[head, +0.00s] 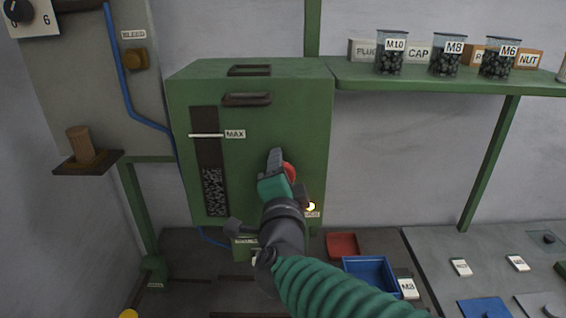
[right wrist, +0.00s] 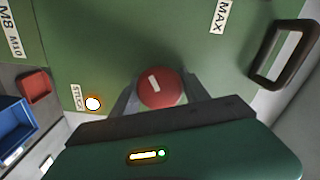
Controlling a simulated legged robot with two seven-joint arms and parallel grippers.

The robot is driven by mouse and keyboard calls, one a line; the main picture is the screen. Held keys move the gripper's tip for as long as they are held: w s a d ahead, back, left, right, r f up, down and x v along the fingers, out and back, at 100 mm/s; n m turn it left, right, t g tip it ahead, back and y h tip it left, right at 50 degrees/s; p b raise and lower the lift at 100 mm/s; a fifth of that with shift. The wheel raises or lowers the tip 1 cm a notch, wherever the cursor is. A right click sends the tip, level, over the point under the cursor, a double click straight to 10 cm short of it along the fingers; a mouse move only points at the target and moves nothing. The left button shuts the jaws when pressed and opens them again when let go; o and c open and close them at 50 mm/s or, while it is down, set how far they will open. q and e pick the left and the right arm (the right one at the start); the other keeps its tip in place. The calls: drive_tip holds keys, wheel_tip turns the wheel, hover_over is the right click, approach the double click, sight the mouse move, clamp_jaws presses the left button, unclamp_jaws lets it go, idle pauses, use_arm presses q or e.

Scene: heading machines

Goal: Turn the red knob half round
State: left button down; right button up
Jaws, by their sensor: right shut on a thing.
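The red knob (head: 289,172) is on the front of the green machine box (head: 300,110), mostly hidden behind my right gripper in the head view. In the right wrist view the round red knob (right wrist: 160,88) shows a white pointer mark on its face, tilted slightly. My right gripper (head: 278,165) is shut on the knob. In the right wrist view its fingers (right wrist: 160,92) stand on both sides of the knob. My left gripper is not in view.
A lit lamp (head: 311,206) labelled STUCK (right wrist: 77,97) is near the knob. A dark handle (head: 246,99) juts from the box above. A shelf (head: 440,76) with labelled jars is at right. A red tray (head: 342,245) and blue bin (head: 372,272) lie below.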

drive_tip(key=n+p, duration=0.1)
drive_tip(key=n, duration=0.1)
drive_tip(key=n+p, duration=0.1)
drive_tip(key=n, duration=0.1)
drive_tip(key=n+p, duration=0.2)
drive_tip(key=shift+a+f+n, duration=0.15)
drive_tip(key=shift+f+n, duration=0.1)
drive_tip(key=shift+n, duration=0.05)
drive_tip(key=shift+s+f+n+p, duration=0.15)
drive_tip(key=shift+n+p, duration=1.3)
drive_tip(key=shift+n, duration=0.75)
drive_tip(key=o, duration=1.3)
drive_tip(key=shift+r, duration=0.2)
